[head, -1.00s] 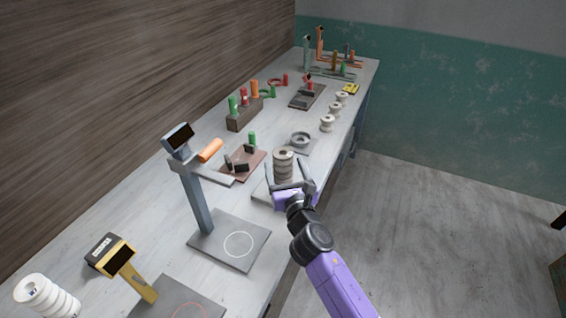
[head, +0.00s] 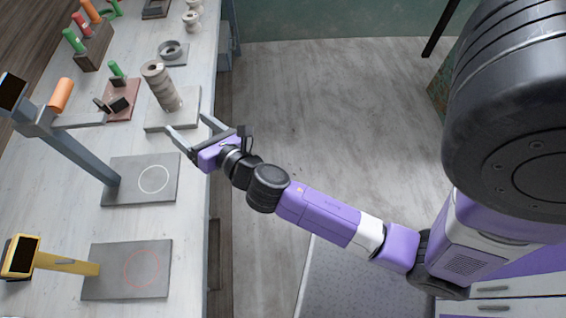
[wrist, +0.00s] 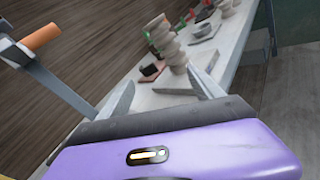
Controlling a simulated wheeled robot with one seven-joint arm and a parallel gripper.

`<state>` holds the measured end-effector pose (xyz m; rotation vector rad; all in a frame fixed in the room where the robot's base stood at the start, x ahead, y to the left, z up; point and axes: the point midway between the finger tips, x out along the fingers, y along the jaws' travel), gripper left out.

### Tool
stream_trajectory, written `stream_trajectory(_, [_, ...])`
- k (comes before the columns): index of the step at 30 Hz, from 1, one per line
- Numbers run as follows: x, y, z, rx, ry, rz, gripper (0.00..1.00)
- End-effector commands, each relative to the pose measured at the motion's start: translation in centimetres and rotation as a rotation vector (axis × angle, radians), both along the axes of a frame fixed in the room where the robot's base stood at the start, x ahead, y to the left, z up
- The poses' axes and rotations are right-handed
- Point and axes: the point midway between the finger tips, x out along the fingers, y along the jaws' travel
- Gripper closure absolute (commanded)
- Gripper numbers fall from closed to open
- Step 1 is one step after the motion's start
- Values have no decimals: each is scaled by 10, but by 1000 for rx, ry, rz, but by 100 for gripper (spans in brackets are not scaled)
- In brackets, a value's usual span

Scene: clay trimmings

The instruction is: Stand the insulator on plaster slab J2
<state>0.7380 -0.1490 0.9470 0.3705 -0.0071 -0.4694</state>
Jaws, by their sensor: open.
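The insulator (head: 165,92), a beige ribbed stack, stands on a pale slab (head: 188,108) near the table's right edge in the head view. I cannot read a label, so I cannot tell which slab is J2. My gripper (head: 188,125) is open and empty at the slab's near edge, its fingers pointing toward the insulator but apart from it. In the wrist view the insulator (wrist: 163,38) stands beyond the open fingers (wrist: 160,84), its lower part near the right finger in the picture.
A blue-grey post (head: 75,150) with an arm rises from a grey plate with a white circle (head: 115,190). A yellow stand (head: 65,262) has a plate with a red circle. A brown board (head: 122,105) with small blocks and a grey ring (head: 172,50) lie beyond. Open floor is to the right.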

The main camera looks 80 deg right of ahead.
Motion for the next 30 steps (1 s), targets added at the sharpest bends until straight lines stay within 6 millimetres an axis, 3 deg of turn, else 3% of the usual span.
stream_trajectory(3, [-49,43,-25,403,-86,66,24])
stream_trajectory(8, [-115,91,-33,995,-202,83,24])
stream_trajectory(12, [-170,123,-22,1514,-293,27,24])
stream_trajectory(18, [-235,145,12,2178,-431,-153,24])
stream_trajectory(24, [-265,149,38,2552,-539,-310,24])
stream_trajectory(30, [-271,149,44,2637,-570,-352,24])
